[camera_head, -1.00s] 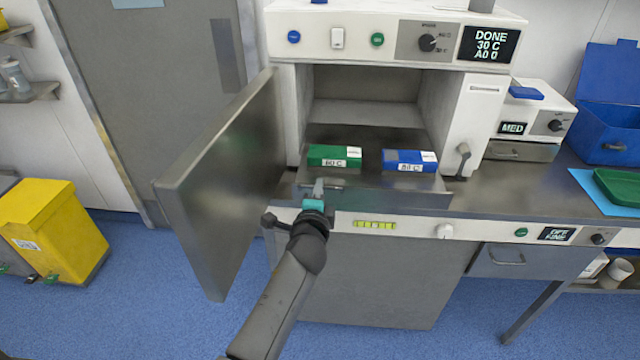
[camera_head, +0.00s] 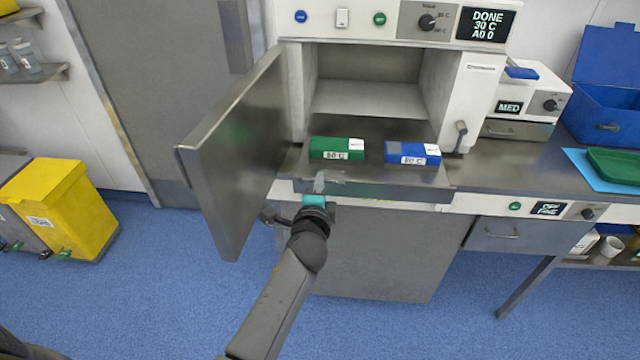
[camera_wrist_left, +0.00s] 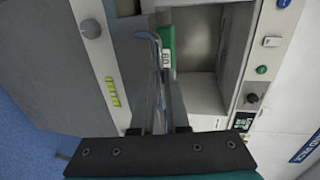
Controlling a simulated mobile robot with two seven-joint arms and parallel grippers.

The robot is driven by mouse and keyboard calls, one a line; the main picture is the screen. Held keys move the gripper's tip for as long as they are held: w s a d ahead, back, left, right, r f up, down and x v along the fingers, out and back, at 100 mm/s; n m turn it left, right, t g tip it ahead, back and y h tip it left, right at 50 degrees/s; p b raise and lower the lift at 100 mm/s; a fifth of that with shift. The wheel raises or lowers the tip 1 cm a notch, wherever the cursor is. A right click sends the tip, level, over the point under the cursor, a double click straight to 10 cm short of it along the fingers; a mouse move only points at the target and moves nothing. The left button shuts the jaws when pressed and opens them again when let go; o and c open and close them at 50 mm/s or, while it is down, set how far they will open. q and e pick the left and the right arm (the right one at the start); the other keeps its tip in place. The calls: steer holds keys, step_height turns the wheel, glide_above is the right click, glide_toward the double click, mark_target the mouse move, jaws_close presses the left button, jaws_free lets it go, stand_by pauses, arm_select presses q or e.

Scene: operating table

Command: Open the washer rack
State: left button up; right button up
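The washer rack (camera_head: 365,180) is a flat metal tray sticking out of the open washer chamber (camera_head: 370,92) toward me. It carries a green box (camera_head: 330,146) and a blue box (camera_head: 405,150). My left gripper (camera_head: 318,184) is at the rack's front edge, left of its middle. In the left wrist view the long fingers (camera_wrist_left: 160,95) close in around the rack's edge beside the green box (camera_wrist_left: 168,45); they look shut on it, though the contact is partly hidden. My right gripper is in neither view.
The washer door (camera_head: 235,150) stands open to the left, close to my left arm. A counter (camera_head: 510,165) with a white MED device (camera_head: 525,95), a blue bin (camera_head: 610,110) and a green tray (camera_head: 615,165) lies to the right. Blue floor in front is free.

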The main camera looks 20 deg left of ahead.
arm_select(q)
steer(key=o, duration=0.5)
steer(key=shift+c, duration=0.2)
steer(key=v, duration=1.5)
steer(key=shift+s, duration=0.1)
steer(key=s+d+f+n+g+h+b, duration=0.15)
steer(key=s+f, duration=0.25)
steer(key=f, duration=0.8)
steer(key=s+d+f+n+g+h+b, duration=0.1)
steer(key=s+d+f+g+b, duration=0.15)
steer(key=f, duration=0.85)
steer(key=s+d+f+n+g+h+b, duration=0.1)
steer(key=s+f+n+g+h, duration=0.2)
steer(key=f, duration=0.9)
steer(key=s+a+f+n+g+b, duration=0.2)
steer(key=s+a+f+n+g, duration=0.1)
steer(key=s+f, duration=0.6)
steer(key=s+a+f+n+g+y+b, duration=0.1)
steer(key=s+a+f+n+g+b, duration=0.1)
steer(key=s+f, duration=0.8)
steer(key=s+a+n+g, duration=0.1)
steer(key=s+g, duration=0.1)
steer(key=s, duration=0.5)
steer(key=shift+a+f+n+b, duration=0.3)
steer(key=shift+n, duration=0.05)
